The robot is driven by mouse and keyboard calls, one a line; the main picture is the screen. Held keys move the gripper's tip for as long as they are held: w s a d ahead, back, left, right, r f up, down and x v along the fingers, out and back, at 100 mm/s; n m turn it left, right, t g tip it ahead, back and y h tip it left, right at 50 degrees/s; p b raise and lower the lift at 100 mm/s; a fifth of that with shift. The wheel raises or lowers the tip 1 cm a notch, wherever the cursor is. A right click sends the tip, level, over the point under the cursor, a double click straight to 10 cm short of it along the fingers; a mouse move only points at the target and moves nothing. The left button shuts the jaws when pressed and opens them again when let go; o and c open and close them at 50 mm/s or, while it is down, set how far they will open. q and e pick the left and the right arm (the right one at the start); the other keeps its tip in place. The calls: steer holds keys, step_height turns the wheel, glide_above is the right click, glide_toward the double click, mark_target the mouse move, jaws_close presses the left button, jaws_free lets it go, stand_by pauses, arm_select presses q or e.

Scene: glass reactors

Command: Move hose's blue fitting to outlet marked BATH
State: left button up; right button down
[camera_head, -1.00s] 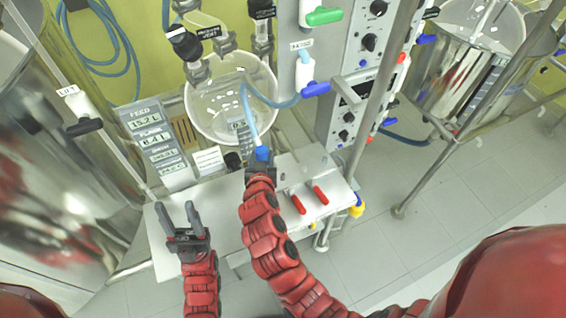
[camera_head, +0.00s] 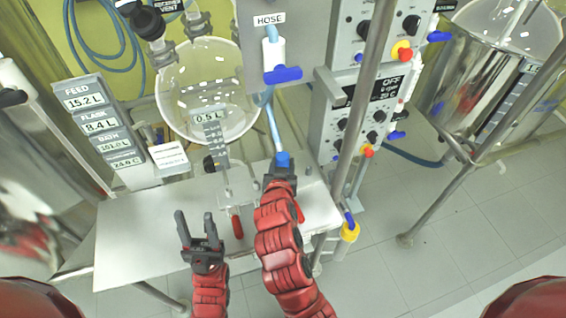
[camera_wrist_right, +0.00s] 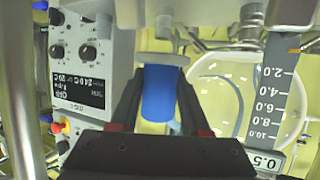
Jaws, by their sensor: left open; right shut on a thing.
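The hose's blue fitting (camera_head: 283,158) is between the fingers of my right gripper (camera_head: 281,170), which is shut on it above the white bench. The fitting stands upright in the right wrist view (camera_wrist_right: 160,93). The light blue hose (camera_head: 272,122) runs up from it, passing behind the blue-handled valve (camera_head: 283,74) under the HOSE label (camera_head: 269,19). My left gripper (camera_head: 197,222) is open and empty over the bench, fingers pointing up in the picture. A readout panel (camera_head: 115,141) at left has a line that seems to read BATH. I cannot make out an outlet marked BATH.
A round glass flask (camera_head: 210,100) hangs behind the bench (camera_head: 140,225). A red handle (camera_head: 237,223) lies between my grippers. A control box (camera_head: 365,95) with knobs and a metal pole (camera_head: 362,90) stand to the right. The bench's left part is clear.

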steer(key=shift+d+f+b, duration=0.1)
steer(key=shift+f+b, duration=0.4)
steer(key=shift+f, duration=1)
steer(key=shift+f+b, duration=0.65)
steer(key=shift+b, duration=0.45)
steer(key=shift+c, duration=1.5)
jaws_free()
